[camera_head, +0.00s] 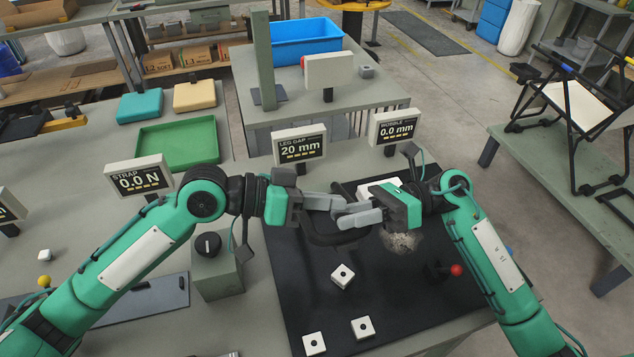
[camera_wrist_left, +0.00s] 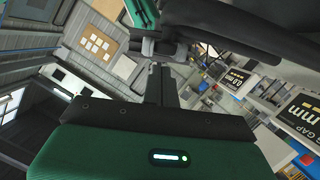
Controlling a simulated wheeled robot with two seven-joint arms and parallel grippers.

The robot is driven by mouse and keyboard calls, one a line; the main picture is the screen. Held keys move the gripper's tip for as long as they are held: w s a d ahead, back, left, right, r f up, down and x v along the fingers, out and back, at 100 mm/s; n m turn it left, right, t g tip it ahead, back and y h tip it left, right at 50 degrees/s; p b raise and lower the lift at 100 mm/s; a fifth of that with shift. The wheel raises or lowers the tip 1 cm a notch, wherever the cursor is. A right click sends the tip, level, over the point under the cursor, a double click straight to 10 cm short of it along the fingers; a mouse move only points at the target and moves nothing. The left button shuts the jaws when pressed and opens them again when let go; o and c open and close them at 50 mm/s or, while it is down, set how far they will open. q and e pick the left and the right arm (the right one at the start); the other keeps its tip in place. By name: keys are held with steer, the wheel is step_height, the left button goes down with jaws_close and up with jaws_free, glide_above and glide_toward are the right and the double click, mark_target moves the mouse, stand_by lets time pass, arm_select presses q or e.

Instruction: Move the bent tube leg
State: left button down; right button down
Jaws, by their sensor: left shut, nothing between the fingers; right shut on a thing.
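The bent tube leg (camera_head: 335,239) is a dark curved tube held above the black mat, below the two grippers in the head view. My right gripper (camera_head: 350,214) is shut on it. My left gripper (camera_head: 328,202) is shut and empty, close beside the right fingers; the two overlap in the head view, so I cannot tell if they touch. The left wrist view shows the left gripper's fingers (camera_wrist_left: 162,85) together. The arms hide parts of the tube.
Several white blocks (camera_head: 342,276) and a red-knobbed lever (camera_head: 455,270) are on the black mat (camera_head: 400,310). A knob box (camera_head: 217,272) stands left of it. Signs reading "LEG GAP 20 mm" (camera_head: 300,145) and "WOBBLE 0.0 mm" (camera_head: 396,128) stand behind. A folding lounger (camera_head: 580,105) is on the right table.

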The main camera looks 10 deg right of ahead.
arm_select(q)
steer(key=shift+s+f, duration=0.15)
steer(key=shift+f, duration=0.2)
steer(key=shift+s+d+f, duration=0.15)
steer(key=shift+s+f, duration=0.35)
steer(key=shift+f, duration=0.15)
arm_select(e)
steer(key=shift+r, duration=0.1)
steer(key=c, duration=1.4)
jaws_free()
arm_select(q)
steer(key=shift+w+r, duration=0.1)
arm_select(e)
steer(key=shift+o, duration=0.7)
